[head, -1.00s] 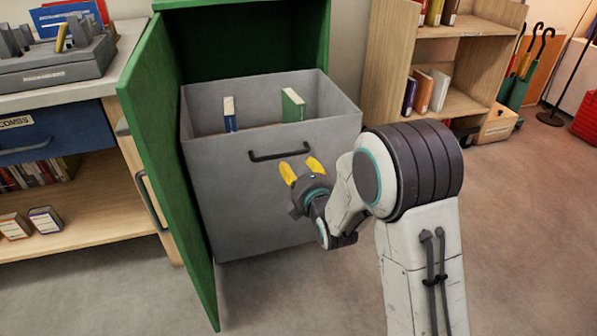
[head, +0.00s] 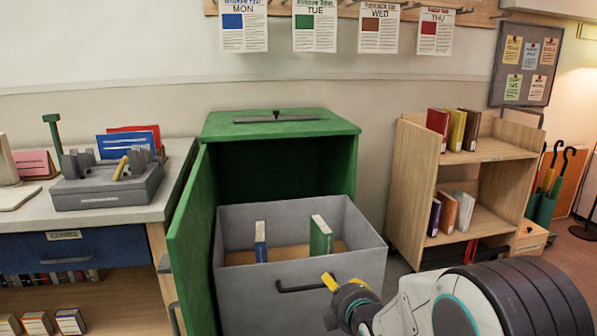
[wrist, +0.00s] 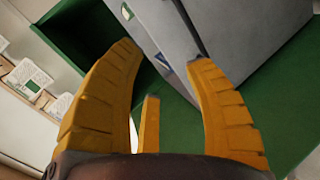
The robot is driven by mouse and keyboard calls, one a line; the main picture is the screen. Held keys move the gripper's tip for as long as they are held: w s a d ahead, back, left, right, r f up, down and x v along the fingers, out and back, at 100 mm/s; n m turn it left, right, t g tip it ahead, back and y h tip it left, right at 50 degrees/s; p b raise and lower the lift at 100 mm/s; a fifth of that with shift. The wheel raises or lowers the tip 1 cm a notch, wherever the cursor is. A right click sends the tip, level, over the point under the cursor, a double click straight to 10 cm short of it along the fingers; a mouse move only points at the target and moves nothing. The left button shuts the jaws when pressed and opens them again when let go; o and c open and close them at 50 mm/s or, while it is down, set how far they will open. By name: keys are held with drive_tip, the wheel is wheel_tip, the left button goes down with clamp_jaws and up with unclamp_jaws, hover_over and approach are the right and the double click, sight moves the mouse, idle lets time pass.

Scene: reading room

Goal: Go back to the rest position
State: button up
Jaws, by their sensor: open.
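My gripper (head: 332,284) is at the lower right in the head view, close in front of the grey bin's handle (head: 300,286). I cannot tell whether it touches the handle. In the wrist view its yellow fingers (wrist: 165,75) are spread apart with nothing between them. The grey bin (head: 240,290) is pulled out of the green cabinet (head: 280,130). A blue book (head: 261,242) and a green book (head: 320,238) stand upright inside it. The green cabinet door (head: 190,250) stands open on the left.
A counter (head: 100,217) with a grey desk organizer (head: 107,188) stands at the left. A wooden bookshelf (head: 412,180) with several books is at the right, with a green umbrella stand (head: 545,208) beyond it.

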drive_tip(key=s+d+r+m+g+p, duration=0.2)
drive_tip(key=s+r+m+p, duration=0.3)
drive_tip(key=s+r+p, duration=0.5)
drive_tip(key=s+d+r+m+g+h+p, duration=0.1)
drive_tip(key=s+d+r+m+g+p, duration=0.2)
drive_tip(key=s+r+m+p, duration=0.3)
drive_tip(key=s+d+r+m+g+h+p, duration=0.1)
drive_tip(key=s+d+r+m+g+p, duration=0.2)
drive_tip(key=s+r+p, duration=1.2)
wheel_tip(320, 180, up, 4)
drive_tip(key=shift+s+d+f+m+g+p, duration=0.2)
drive_tip(key=shift+s+m+g+p, duration=0.15)
drive_tip(key=shift+s+m+g, duration=0.65)
